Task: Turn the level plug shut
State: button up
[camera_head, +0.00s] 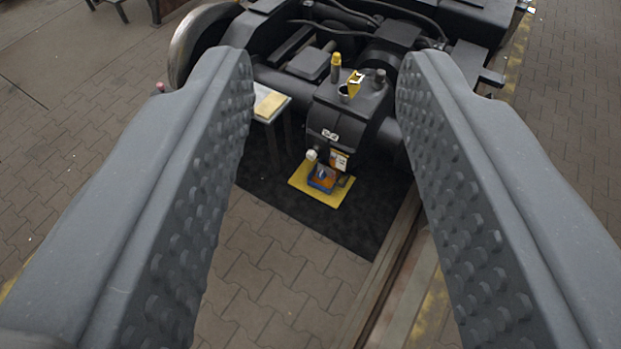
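My gripper (324,75) is wide open and empty, with one studded grey finger on each side of the picture. Beyond and between the fingers is a dark gearbox housing (345,118) on the bogie. A small pale round part (311,154) shows low on its front face, at the left; it may be the level plug, but it is too small to tell how it is turned. A small white and orange label (339,160) is to its right. On top of the housing are a yellow-capped post (336,66) and a yellow part (355,80) by a round opening.
A yellow mat or tray (333,199) with a blue and orange item (321,180) lies below the housing on a black mat (362,226). A small table (279,109) stands left of the housing. A wheel (196,40) is behind it. Paving in front is clear; a rail (390,262) runs at right.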

aim_at(312, 154)
jog(key=u, duration=0.6)
jog(key=i, duration=1.95)
jog(key=z, duration=0.45)
